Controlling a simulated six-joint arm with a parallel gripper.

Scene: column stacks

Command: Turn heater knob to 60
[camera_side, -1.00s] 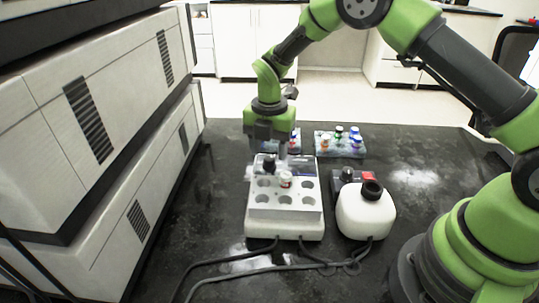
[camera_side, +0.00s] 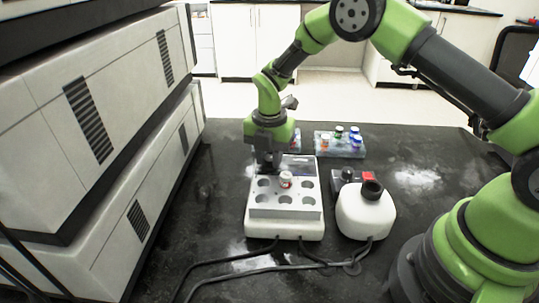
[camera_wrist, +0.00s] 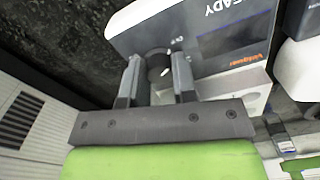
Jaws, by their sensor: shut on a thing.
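The white heater (camera_side: 285,229) stands on the black bench in the side view, with a vial (camera_side: 286,179) in one of its wells. Its round black knob (camera_wrist: 158,66) sits on the heater's panel (camera_wrist: 215,60) in the wrist view. My gripper (camera_side: 268,166) reaches down over the back left of the heater and hides the knob in the side view. In the wrist view my gripper (camera_wrist: 158,68) has one finger on each side of the knob and is shut on it. The knob's setting cannot be read.
A white rounded device (camera_side: 365,214) with a black top stands close to the right of the heater. A rack of capped vials (camera_side: 340,145) is behind. Cables lie in front, and large white instruments (camera_side: 100,190) fill the left.

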